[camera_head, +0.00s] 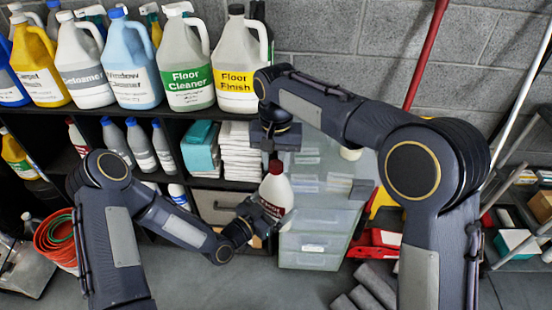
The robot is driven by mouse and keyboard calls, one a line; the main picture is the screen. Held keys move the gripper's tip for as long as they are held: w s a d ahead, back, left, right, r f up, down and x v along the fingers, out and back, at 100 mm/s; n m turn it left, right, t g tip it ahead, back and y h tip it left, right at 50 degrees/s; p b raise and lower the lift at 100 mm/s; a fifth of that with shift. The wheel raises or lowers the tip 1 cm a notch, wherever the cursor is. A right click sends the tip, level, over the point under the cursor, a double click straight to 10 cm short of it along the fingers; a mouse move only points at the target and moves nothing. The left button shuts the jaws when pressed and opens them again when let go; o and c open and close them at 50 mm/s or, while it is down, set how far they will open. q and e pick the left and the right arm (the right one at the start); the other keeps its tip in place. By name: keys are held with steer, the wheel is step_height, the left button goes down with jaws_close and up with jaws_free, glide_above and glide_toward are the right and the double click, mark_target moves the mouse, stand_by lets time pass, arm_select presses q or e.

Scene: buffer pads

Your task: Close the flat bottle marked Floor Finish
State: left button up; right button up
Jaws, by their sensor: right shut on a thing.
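A white bottle (277,187) with a dark red label stands upright in front of the clear drawer unit, near the middle of the view. Its label is too small to read. A dark red cap (276,167) shows at its top, directly under my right gripper (274,153). My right gripper points down and is shut on the cap. I cannot tell whether the cap is seated on the neck. My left gripper (262,215) reaches in from the left against the bottle's lower part; its fingers are mostly hidden. A large jug (237,85) marked Floor Finish stands on the shelf behind.
A black shelf (100,115) holds several large jugs above, and smaller bottles and folded cloths (240,150) below. The clear drawer unit (318,245) stands right behind the bottle. A small whitish round thing (350,153) is on its top. A red pole (425,55) leans at right.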

steer(key=m, duration=0.5)
steer(key=shift+a, duration=0.1)
steer(key=m, duration=0.8)
steer(key=shift+w+a+m, duration=0.1)
steer(key=shift+m, duration=0.3)
steer(key=m, duration=0.8)
steer(key=shift+w, duration=0.1)
steer(key=m, duration=0.7)
steer(key=shift+w, duration=0.1)
steer(key=o, duration=0.9)
